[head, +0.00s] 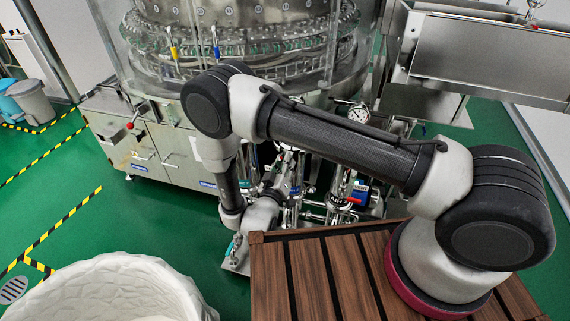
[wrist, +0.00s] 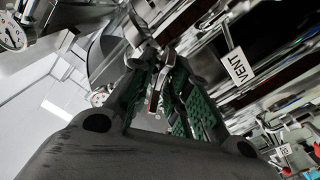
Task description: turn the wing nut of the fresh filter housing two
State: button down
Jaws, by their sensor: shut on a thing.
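In the wrist view, my gripper (wrist: 162,62) has its green-padded fingers closed on a small metal piece, which looks like a wing of the wing nut (wrist: 154,97). The fingers hide most of the nut, and the picture is tilted. In the head view, the end of my arm reaches in among the steel filter housings (head: 341,184) below the washer. There the fingertips and the nut are too small and covered to make out. I cannot tell from a label which housing is number two.
A pressure gauge (head: 358,114) and several pipes crowd the housings. The washer (head: 250,35) stands behind. A white bin (head: 110,288) is at the lower left, with green floor free beside it.

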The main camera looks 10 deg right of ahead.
jog(key=n, duration=0.4)
jog(key=shift+f+n, duration=0.1)
jog(key=shift+n, duration=2.5)
jog(key=c, duration=1.6)
grip_release()
